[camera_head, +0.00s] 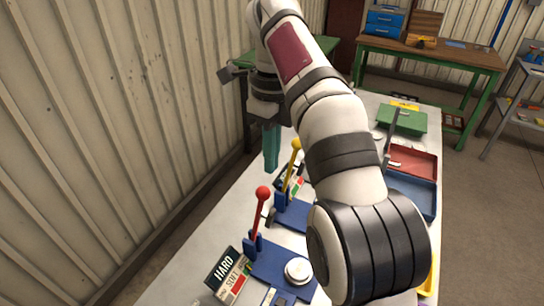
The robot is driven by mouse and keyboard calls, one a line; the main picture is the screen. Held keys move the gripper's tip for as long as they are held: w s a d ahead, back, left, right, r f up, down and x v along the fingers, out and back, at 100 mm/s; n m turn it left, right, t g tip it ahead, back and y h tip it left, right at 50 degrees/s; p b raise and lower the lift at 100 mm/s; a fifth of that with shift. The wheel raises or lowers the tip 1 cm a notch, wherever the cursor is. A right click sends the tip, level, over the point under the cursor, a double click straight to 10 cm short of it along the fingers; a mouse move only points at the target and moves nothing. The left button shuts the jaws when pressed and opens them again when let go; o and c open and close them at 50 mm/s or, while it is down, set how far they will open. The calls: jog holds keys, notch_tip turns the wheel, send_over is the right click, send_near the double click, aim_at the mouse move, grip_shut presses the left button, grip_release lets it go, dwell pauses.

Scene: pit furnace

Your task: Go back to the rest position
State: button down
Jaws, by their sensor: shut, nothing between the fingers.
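My gripper (271,150) points down above the far left part of the grey table, beyond the levers. Its teal fingers are together and hold nothing. A lever with a yellow knob (296,145) stands close to the right of the fingers in the picture, and I see no contact. A lever with a red knob (262,194) stands nearer the camera on a blue base. My arm crosses the middle of the view and hides part of the table.
A sign reading HARD (225,266) and a white round disc (298,270) are at the front. A green box (403,119), a red tray (415,160) and a blue tray (425,198) lie right of my arm. A corrugated wall (110,110) runs along the left.

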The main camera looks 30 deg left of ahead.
dwell(0.3)
jog(key=s+d+n, duration=0.2)
jog(key=d+n, duration=0.1)
jog(key=d, duration=0.5)
jog(key=s+d+n, duration=0.3)
jog(key=d, duration=0.5)
jog(key=s+d+f+n+y, duration=0.1)
jog(key=s+d+f+n, duration=0.3)
jog(key=s, duration=0.4)
jog(key=s+d+f+n, duration=0.3)
jog(key=s+d+f, duration=0.3)
jog(key=s+f, duration=0.3)
jog(key=shift+n+y, duration=0.4)
